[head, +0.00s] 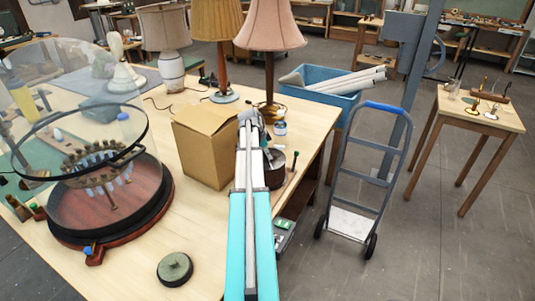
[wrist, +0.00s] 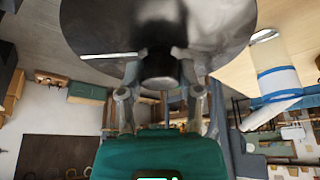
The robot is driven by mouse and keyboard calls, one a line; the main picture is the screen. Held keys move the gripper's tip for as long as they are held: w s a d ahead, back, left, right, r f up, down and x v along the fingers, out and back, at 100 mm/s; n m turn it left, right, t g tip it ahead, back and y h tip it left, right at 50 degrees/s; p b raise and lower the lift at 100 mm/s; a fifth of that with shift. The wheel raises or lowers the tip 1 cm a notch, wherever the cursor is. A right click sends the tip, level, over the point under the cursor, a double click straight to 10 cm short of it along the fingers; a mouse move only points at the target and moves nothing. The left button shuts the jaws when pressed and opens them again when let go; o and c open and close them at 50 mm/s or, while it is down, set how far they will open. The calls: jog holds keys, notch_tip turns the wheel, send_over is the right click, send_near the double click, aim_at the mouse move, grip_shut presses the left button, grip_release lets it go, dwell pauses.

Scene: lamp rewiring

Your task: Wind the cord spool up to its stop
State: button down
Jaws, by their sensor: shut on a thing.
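The cord spool (head: 275,178) is a dark round drum near the right edge of the workbench, partly hidden behind my arm in the head view. In the wrist view its broad, shiny dark disc (wrist: 215,25) fills the top. A short black knob (wrist: 158,68) stands out from the middle of the disc. My gripper (wrist: 160,76) has a finger on each side of this knob and is shut on it. In the head view my arm hides most of the gripper. Neither the cord nor the stop can be made out.
A small blue-and-white jar (head: 280,128) is just behind the spool. Several lamps, including a pink-shaded one (head: 270,28), stand farther back. A hand truck (head: 368,170) is right of the bench.

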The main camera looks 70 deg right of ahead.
jog(key=shift+m+g+y, duration=0.3)
jog(key=shift+m+y, duration=0.5)
jog(key=shift+m, duration=1.4)
jog(key=shift+c, duration=1.3)
grip_release()
jog(key=shift+n, duration=0.3)
